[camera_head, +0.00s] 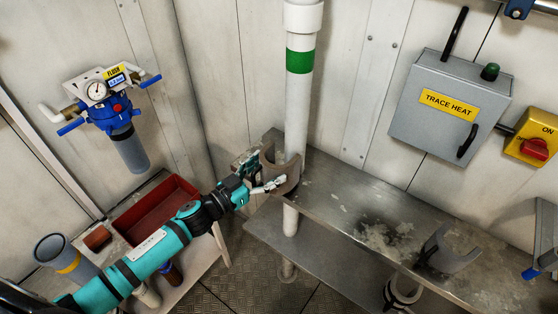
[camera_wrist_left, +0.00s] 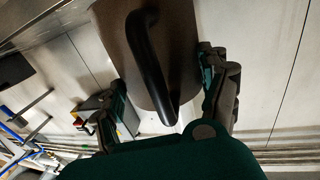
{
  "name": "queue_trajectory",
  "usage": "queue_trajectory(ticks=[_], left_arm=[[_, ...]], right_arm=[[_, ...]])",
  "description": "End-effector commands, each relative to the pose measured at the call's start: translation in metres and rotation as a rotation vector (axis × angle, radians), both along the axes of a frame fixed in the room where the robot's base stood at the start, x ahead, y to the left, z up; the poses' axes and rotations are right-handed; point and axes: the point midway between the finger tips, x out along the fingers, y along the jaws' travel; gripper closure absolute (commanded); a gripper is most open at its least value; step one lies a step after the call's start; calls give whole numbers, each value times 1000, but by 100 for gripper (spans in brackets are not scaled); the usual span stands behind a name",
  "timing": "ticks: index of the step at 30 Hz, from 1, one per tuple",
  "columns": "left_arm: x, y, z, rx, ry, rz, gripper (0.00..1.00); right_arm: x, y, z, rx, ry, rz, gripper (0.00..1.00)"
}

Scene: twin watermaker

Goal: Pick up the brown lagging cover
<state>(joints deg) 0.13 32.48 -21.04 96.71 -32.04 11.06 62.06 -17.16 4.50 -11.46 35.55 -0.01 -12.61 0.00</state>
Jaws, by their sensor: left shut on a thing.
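The brown lagging cover (camera_head: 291,183) is a curved, open half shell at the white pipe (camera_head: 297,105), by the left end of the metal shelf. Whether it touches the pipe I cannot tell. My left gripper (camera_head: 262,178) is shut on it, reaching in from the lower left. In the left wrist view the cover (camera_wrist_left: 183,45) fills the top middle, with a black bar handle (camera_wrist_left: 147,55) running down its face. The fingers of my left gripper (camera_wrist_left: 165,95) lie on both sides of the cover. My right gripper is in neither view.
The metal shelf (camera_head: 340,195) runs right, carrying a grey half shell (camera_head: 450,252). A grey trace heat box (camera_head: 450,105) and a yellow switch (camera_head: 530,138) hang on the wall. A red tray (camera_head: 150,210) and a blue filter unit (camera_head: 115,110) are at left.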

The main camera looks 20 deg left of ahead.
Motion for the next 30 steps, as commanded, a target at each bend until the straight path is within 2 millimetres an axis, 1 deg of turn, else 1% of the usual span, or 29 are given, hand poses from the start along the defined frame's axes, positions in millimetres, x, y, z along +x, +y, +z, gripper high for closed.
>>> queue_trajectory(ticks=[1,6,15,18,24,30], left_arm=[[-12,7,-6,1,2,-2,68],[-43,26,-11,1,2,-1,68],[-91,55,-18,0,2,-1,68],[-104,63,-19,0,1,-1,68],[-119,72,-20,-1,-2,-1,68],[-121,74,-19,-1,-3,-1,68]], right_arm=[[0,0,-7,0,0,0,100],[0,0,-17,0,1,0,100],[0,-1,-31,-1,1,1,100],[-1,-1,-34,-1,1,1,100],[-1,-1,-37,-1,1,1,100],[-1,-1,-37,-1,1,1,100]])
